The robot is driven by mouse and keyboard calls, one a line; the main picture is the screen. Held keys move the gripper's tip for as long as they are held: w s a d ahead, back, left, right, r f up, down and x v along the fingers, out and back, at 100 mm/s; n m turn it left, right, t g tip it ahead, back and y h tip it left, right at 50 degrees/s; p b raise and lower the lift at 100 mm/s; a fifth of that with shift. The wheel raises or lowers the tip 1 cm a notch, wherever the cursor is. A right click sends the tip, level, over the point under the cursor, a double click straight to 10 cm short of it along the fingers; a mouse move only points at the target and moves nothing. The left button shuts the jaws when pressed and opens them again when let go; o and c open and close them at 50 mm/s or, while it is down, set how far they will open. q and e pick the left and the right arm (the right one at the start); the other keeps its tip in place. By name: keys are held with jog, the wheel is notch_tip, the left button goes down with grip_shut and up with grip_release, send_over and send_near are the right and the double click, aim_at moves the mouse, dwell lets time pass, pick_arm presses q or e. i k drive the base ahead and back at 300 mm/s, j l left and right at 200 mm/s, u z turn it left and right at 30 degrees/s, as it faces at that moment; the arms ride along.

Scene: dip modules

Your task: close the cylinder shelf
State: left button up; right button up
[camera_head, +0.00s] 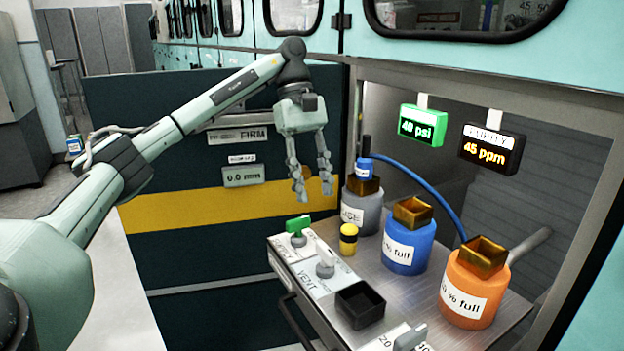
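The cylinder shelf (385,292) is a grey metal tray standing out from an open bay at the lower right. A grey cylinder (362,210), a blue cylinder (408,248) and an orange cylinder (471,295) stand upright on it. A dark bar handle (292,318) runs along its left front side. My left gripper (313,190) hangs fingers down, open and empty, above and behind the shelf's far left corner, in front of the dark panel. It appears apart from the shelf. My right gripper is not in view.
Displays reading 40 psi (421,126) and 45 ppm (491,150) hang above.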

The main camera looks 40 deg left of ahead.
aim_at(355, 303)
jog(key=k+j, duration=0.3)
jog(key=k, duration=0.15)
jog(key=k+j, duration=0.25)
jog(key=k, duration=0.2)
